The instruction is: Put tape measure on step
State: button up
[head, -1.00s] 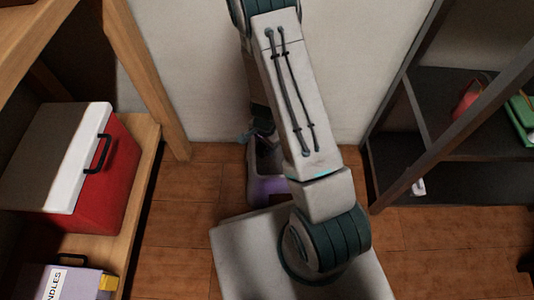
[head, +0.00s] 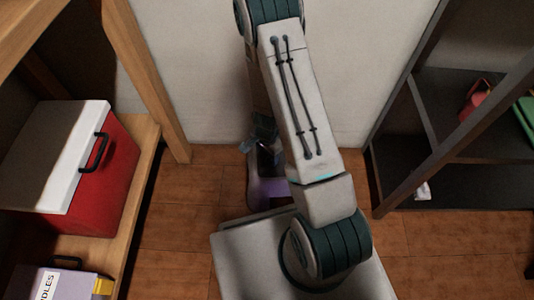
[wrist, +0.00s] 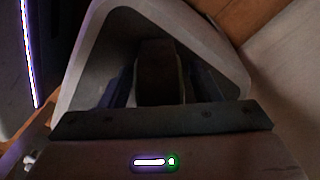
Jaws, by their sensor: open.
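My gripper (wrist: 160,92) is open in the wrist view, its dark fingers on either side of a dark upright block (wrist: 160,70). The block may be the tape measure, but it is too dark to be sure. Behind it is a pale, rounded rim around a dark hollow, possibly the step (wrist: 215,45). In the head view a grey and purple-lit thing (head: 256,190) stands on the floor by the wall, under my gripper (head: 265,150). My arm partly hides it. I cannot tell whether the fingers touch the block.
A wooden shelf (head: 135,180) on the left bears a red and white cooler (head: 105,175) and a box labelled as candles (head: 70,283). A dark shelf (head: 455,180) on the right holds a red item (head: 475,100) and a green item (head: 526,115). Some wooden floor (head: 185,215) is clear.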

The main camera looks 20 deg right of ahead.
notch_tip(320, 180, up, 12)
jog(key=p, duration=0.6)
jog(key=shift+f, duration=0.1)
jog(key=shift+a+r, duration=0.1)
jog(key=shift+r, duration=0.5)
notch_tip(320, 180, up, 7)
jog(key=a+n+y, duration=0.1)
jog(key=a+n, duration=0.1)
jog(key=n, duration=0.1)
notch_tip(320, 180, up, 9)
jog(key=n, duration=0.3)
send_over(261, 153)
jog(key=s, duration=0.3)
jog(key=s+d+r+n+t+h, duration=0.1)
jog(key=s+d+r+n, duration=0.1)
jog(key=s+r+n, duration=0.4)
jog(key=s+r, duration=0.4)
jog(key=r, duration=0.1)
jog(key=shift+s+r+n, duration=0.3)
jog(key=shift+n, duration=0.1)
notch_tip(261, 153, up, 36)
jog(key=t+p, duration=0.1)
jog(key=p, duration=3.2)
jog(key=shift+d+t, duration=0.15)
jog(key=shift+t, duration=0.25)
